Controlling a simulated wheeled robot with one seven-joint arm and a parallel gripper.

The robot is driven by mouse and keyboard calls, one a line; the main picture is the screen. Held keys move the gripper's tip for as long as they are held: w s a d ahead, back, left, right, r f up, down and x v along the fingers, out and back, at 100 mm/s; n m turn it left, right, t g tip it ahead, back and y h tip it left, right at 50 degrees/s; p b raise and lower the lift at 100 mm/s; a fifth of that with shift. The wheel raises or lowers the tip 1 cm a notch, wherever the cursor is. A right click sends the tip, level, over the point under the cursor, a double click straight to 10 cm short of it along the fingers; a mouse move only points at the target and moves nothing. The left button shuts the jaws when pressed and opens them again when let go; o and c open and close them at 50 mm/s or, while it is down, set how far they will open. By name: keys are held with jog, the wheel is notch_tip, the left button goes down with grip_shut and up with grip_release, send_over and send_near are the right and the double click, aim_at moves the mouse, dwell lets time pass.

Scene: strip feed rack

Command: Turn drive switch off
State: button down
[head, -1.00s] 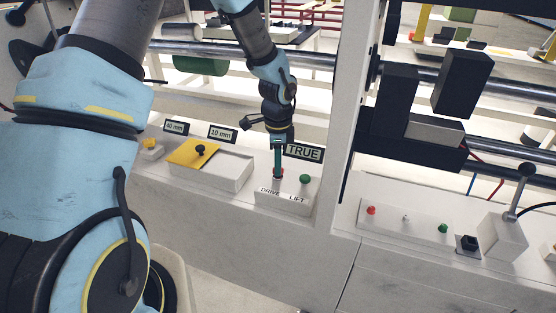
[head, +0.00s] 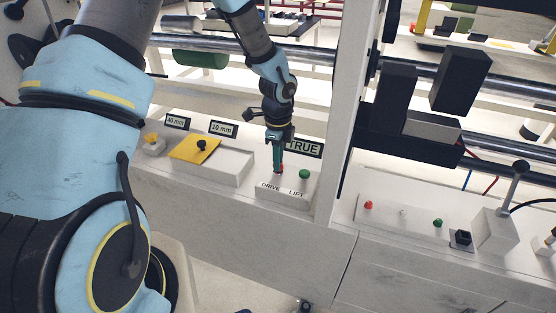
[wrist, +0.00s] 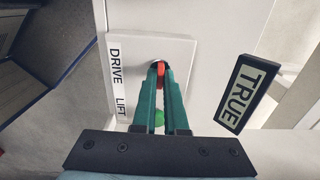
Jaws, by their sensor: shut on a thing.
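The drive switch (wrist: 160,69) is a red knob on a white box (head: 268,189) labelled DRIVE and LIFT. In the head view the red drive switch (head: 280,168) shows at the tip of my gripper (head: 278,171). In the wrist view the green fingers of my gripper (wrist: 160,72) are closed around the red knob. The fingers hide part of the knob. The green lift knob (head: 304,174) stands to the right on the same box, and in the wrist view it (wrist: 159,118) is partly hidden behind the fingers. A display (head: 305,148) behind the box reads TRUE.
A yellow plate with a black knob (head: 202,146) and displays reading 40 mm (head: 177,122) and 10 mm (head: 223,129) are to the left. A white upright post (head: 344,110) stands to the right. Beyond it is a panel with red and green knobs (head: 437,223).

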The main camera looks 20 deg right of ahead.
jog(key=c, duration=1)
grip_release()
jog(key=shift+o, duration=0.2)
notch_tip(320, 180, up, 11)
jog(key=shift+b, duration=0.45)
jog(key=shift+f, duration=0.1)
jog(key=s+a+r+n, duration=0.2)
jog(key=a+r+n, duration=0.1)
jog(key=a+n, duration=0.9)
jog(key=s+a+r+n+t, duration=0.1)
jog(key=s+a+r+n, duration=0.1)
jog(key=a+n, duration=1.1)
jog(key=a, duration=0.5)
jog(key=shift+s+a+r+n+t, duration=0.2)
jog(key=shift+a+r+n+t, duration=0.1)
jog(key=shift+r, duration=0.1)
